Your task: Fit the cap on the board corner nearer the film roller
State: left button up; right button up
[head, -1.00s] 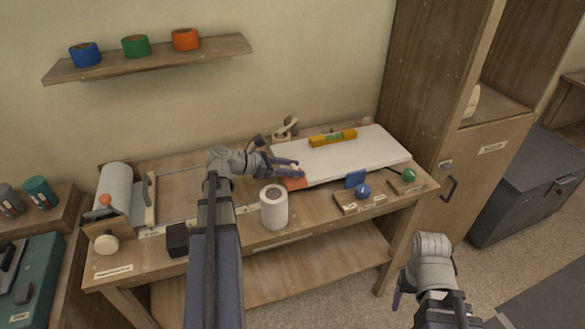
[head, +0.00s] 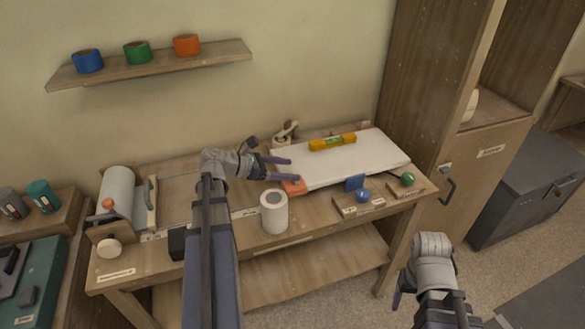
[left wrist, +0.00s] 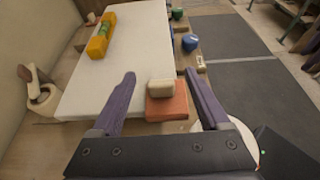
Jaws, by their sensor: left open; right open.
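The white board (head: 350,160) lies on the workbench. An orange cap (head: 293,187) with a beige knob on top is at its near-left corner, on the film roller (head: 117,190) side. In the left wrist view the cap (left wrist: 167,107) overlaps the board's corner; I cannot tell how fully it is seated. My left gripper (head: 287,168) is open, its fingers spread on either side of the cap and apart from it; it also shows in the left wrist view (left wrist: 161,76). My right gripper (head: 398,297) is low at the right, away from the bench, its fingers partly hidden.
A yellow level (head: 332,142) lies on the board's far side. A white roll (head: 274,211) stands in front of the cap. Blue (head: 362,195) and green (head: 407,179) knobs sit on wooden blocks at the front right. A tape dispenser (head: 285,132) is behind the board.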

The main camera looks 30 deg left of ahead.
pick_arm(q)
jog(key=p+v, duration=0.3)
jog(key=v, duration=0.7)
jog(key=shift+f, duration=0.15)
jog(key=d+f+m+g+y, duration=0.1)
jog(key=d+f+m+g, duration=0.4)
jog(key=d, duration=0.5)
jog(key=d+f+m+g, duration=0.25)
jog(key=d+m, duration=0.45)
jog(key=d, duration=0.4)
jog(key=s+d+f+m+g+y, duration=0.1)
jog(key=s+d+f+m+y, duration=0.2)
jog(key=d+m, duration=0.5)
jog(key=s+d+f+m+g+y, duration=0.2)
jog(key=s+d+m+y, duration=0.3)
jog(key=d+m, duration=0.3)
jog(key=m+y, duration=0.1)
jog(key=m, duration=0.2)
jog(key=shift+d+f+m, duration=0.3)
jog(key=shift+f, duration=0.1)
